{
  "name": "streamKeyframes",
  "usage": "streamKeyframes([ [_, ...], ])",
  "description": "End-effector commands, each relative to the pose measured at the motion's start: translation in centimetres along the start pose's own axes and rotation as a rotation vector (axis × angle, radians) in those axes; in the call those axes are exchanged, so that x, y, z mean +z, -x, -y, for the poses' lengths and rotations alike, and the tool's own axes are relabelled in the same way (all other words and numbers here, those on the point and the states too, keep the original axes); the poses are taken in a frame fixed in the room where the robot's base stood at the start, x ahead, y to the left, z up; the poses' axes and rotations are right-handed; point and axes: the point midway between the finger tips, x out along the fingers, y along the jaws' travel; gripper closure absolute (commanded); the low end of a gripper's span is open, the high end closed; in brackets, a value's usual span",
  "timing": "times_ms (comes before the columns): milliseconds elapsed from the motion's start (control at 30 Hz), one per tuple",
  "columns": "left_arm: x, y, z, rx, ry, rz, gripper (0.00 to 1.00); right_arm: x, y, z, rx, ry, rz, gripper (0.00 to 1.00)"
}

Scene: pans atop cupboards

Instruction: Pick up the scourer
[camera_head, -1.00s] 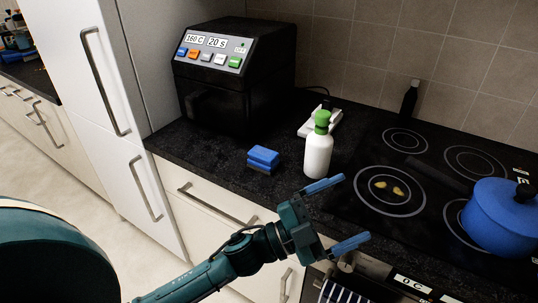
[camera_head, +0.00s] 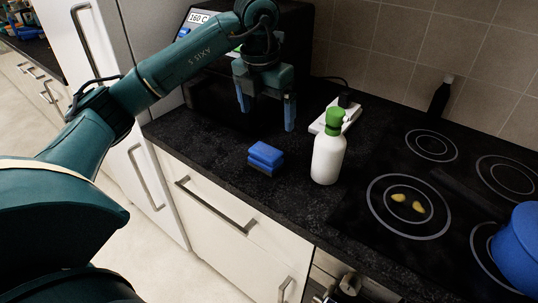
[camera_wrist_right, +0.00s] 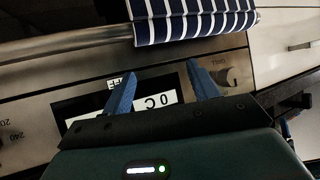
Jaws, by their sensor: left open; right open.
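The scourer (camera_head: 265,157) is a small blue block with a darker underside. It lies on the black countertop (camera_head: 215,165) near its front edge, in the head view. My left gripper (camera_head: 267,114) is open and empty, with its blue fingers pointing down. It appears above and behind the scourer in the picture, apart from it. My right gripper (camera_wrist_right: 158,95) shows in the right wrist view, open and empty, in front of the oven's control panel. The right gripper is not seen in the head view.
A white bottle with a green top (camera_head: 328,155) stands just right of the scourer. A black air fryer (camera_head: 215,105) is behind my left arm. The hob (camera_head: 400,235) and a blue pot (camera_head: 520,250) are at right. A striped towel (camera_wrist_right: 195,20) hangs on the oven rail.

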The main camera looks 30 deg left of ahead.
Motion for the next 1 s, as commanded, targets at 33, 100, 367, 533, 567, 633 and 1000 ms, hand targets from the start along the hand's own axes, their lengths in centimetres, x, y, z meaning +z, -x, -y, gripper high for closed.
streamKeyframes([
  [33, -0.1, -0.8, -0.1, 0.003, 0.002, -0.005, 0.06, -0.1, 0.1, 0.0, 0.0, 0.0, -0.001, 0.41],
  [100, -0.2, -2.1, 0.0, 0.002, 0.0, -0.007, 0.06, -0.2, 0.1, 0.0, 0.0, 0.0, -0.002, 0.41],
  [367, -0.1, -6.6, 0.0, -0.002, -0.001, -0.004, 0.06, -0.2, 0.2, -0.1, 0.006, -0.004, 0.004, 0.41],
  [533, -0.2, -7.6, 0.0, -0.002, -0.003, -0.002, 0.06, 0.0, 0.1, -0.4, 0.014, -0.01, 0.011, 0.41],
  [567, -0.3, -7.9, -0.1, -0.002, -0.002, -0.003, 0.06, -0.1, 0.1, -0.4, 0.014, -0.011, 0.011, 0.41],
  [633, -0.5, -8.6, -0.2, -0.002, -0.002, -0.005, 0.06, -0.4, 0.2, -0.4, 0.016, -0.012, 0.01, 0.41],
  [1000, -1.0, -12.7, -0.5, -0.003, -0.004, -0.001, 0.06, -0.2, 0.2, -0.6, 0.023, -0.016, 0.025, 0.41],
])
